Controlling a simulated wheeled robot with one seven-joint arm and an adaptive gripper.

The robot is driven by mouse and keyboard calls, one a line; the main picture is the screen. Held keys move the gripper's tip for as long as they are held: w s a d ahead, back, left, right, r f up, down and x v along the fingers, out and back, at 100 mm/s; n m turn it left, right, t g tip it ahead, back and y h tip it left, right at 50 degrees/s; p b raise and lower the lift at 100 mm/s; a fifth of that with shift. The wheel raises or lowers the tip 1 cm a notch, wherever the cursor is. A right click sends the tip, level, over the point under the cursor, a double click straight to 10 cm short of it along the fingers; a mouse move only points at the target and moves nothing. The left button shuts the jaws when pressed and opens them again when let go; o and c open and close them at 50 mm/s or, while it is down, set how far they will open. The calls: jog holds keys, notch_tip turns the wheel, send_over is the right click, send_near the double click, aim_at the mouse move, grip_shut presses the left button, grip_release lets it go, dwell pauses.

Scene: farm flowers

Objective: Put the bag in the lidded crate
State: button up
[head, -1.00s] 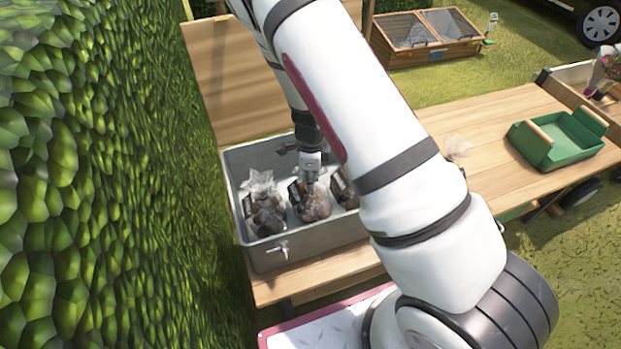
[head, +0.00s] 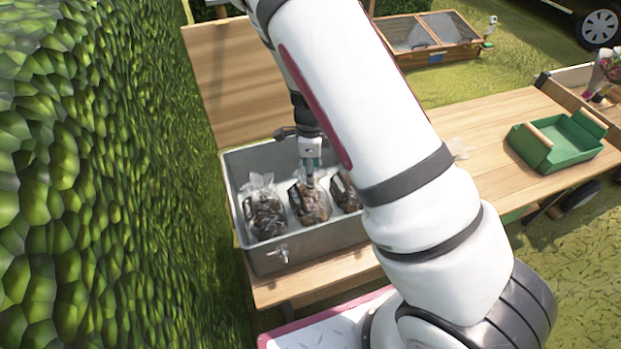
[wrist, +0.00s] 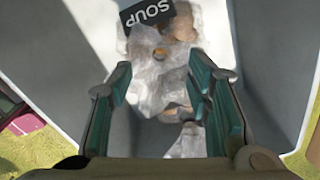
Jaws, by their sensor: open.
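A grey crate (head: 318,241) stands on the wooden table, with its top open. In it are three clear bags with brown contents and dark labels: a left bag (head: 265,214), a middle bag (head: 309,205) and a right bag (head: 345,190), partly hidden by my arm. My gripper (head: 310,183) points down over the middle bag. In the wrist view, my gripper (wrist: 162,82) is open, with green-padded fingers apart. A clear bag (wrist: 160,75) with a black SOUP label lies below and between them. I cannot tell whether the fingers touch it.
A green tray (head: 560,160) with wooden handles stands on the table's right. A leafy hedge (head: 110,180) rises close on the left. The table (head: 490,135) is bare between my arm and the tray.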

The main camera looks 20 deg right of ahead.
notch_tip(320, 180, up, 6)
jog(key=shift+r, duration=0.1)
jog(key=s+a+r+n+t+y, duration=0.1)
jog(key=s+a+r+n, duration=0.1)
jog(key=s+r+n, duration=0.6)
jog(key=s+a+r+n+t+y, duration=0.1)
jog(key=s+r+n+y, duration=0.15)
jog(key=r, duration=0.95)
jog(key=s+d+r+n+t+h, duration=0.1)
jog(key=s+r+n+h, duration=0.1)
jog(key=s+r+n, duration=0.2)
jog(key=s+d+r+n+t+h, duration=0.1)
jog(key=s+r+n, duration=0.3)
jog(key=s+n, duration=0.4)
jog(key=shift+s+d+r+t+h, duration=0.35)
jog(key=shift+s+d, duration=0.35)
jog(key=shift+s, duration=0.8)
